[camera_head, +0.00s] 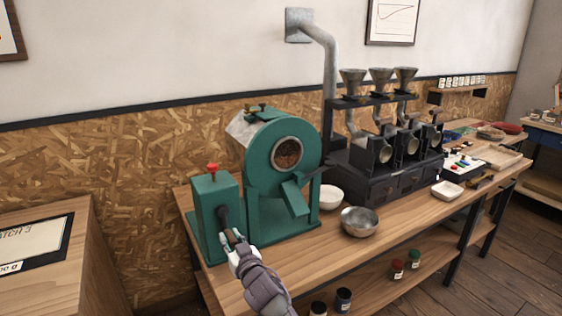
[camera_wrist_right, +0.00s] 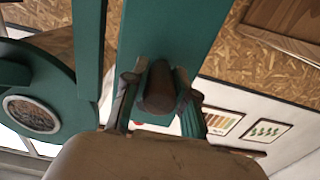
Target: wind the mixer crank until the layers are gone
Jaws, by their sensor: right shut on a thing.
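The mixer (camera_head: 278,200) is a green drum machine on the wooden bench. Its round front window (camera_head: 288,154) shows brown beans; layers in them cannot be made out at this size. The window also shows at the left of the right wrist view (camera_wrist_right: 32,114). The crank (camera_head: 226,222) is on the front of the mixer's green side box, its arm pointing down to a brown handle (camera_head: 234,237). My right gripper (camera_head: 236,243) is shut on the crank handle. In the right wrist view the brown handle (camera_wrist_right: 157,90) lies between the two fingers. My left gripper is not in view.
A red knob (camera_head: 212,168) tops the side box. A white bowl (camera_head: 330,197) and a metal bowl (camera_head: 359,222) stand right of the mixer's chute (camera_head: 294,198). A dark machine with several funnels (camera_head: 381,78) stands further right. A wooden stand (camera_head: 45,272) is at left.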

